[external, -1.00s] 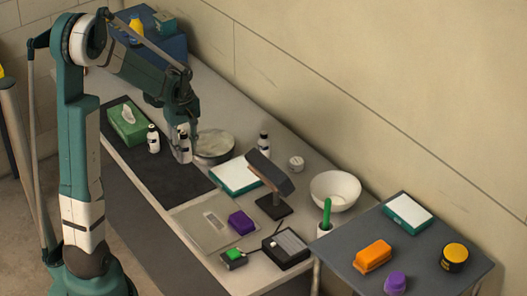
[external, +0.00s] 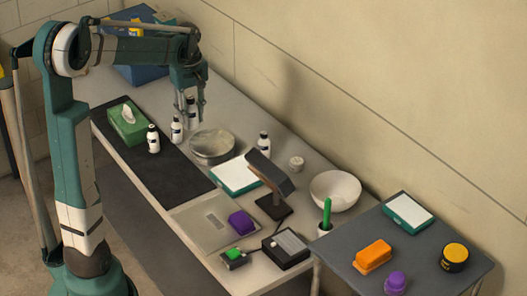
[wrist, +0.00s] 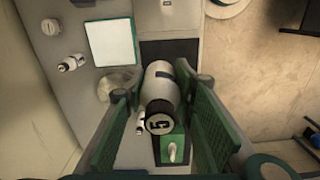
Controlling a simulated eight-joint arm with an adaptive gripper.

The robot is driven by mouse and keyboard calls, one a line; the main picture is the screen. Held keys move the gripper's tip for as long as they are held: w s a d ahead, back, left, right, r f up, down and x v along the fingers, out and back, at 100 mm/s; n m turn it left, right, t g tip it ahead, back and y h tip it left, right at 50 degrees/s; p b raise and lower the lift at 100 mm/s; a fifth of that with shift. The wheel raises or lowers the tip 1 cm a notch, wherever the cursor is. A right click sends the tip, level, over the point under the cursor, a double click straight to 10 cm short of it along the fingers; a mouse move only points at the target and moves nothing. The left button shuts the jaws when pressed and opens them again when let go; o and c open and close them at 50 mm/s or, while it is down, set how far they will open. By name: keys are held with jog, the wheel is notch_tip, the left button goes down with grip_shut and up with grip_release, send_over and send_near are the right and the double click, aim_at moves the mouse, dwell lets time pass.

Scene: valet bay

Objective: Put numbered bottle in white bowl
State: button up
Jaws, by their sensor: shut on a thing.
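My gripper (external: 191,100) is shut on a white bottle with a dark cap (external: 192,115), holding it above the table near the far end of the dark mat. In the wrist view the held bottle (wrist: 161,90) sits between my two fingers (wrist: 160,100), its end marked with a 5 facing the camera. The white bowl (external: 335,188) stands empty at the right end of the long table, well away from my gripper.
A round metal dish (external: 212,148), a teal-edged white pad (external: 235,177), a dark angled stand (external: 270,175) and a small white jar (external: 296,163) lie between my gripper and the bowl. A green tissue box (external: 128,124) is at left.

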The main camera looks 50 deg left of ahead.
jog(key=w+d, duration=0.6)
jog(key=w, duration=0.5)
send_over(335, 194)
jog(key=s+d, duration=0.3)
notch_tip(335, 194, down, 18)
jog(key=shift+d+m+b, duration=0.2)
jog(key=shift+m+b, duration=0.15)
jog(key=shift+m, duration=0.05)
jog(key=shift+f, duration=0.15)
jog(key=shift+f, duration=3.05)
jog(key=shift+f, duration=0.15)
jog(key=shift+f+p, duration=0.4)
jog(key=shift+f, duration=1.35)
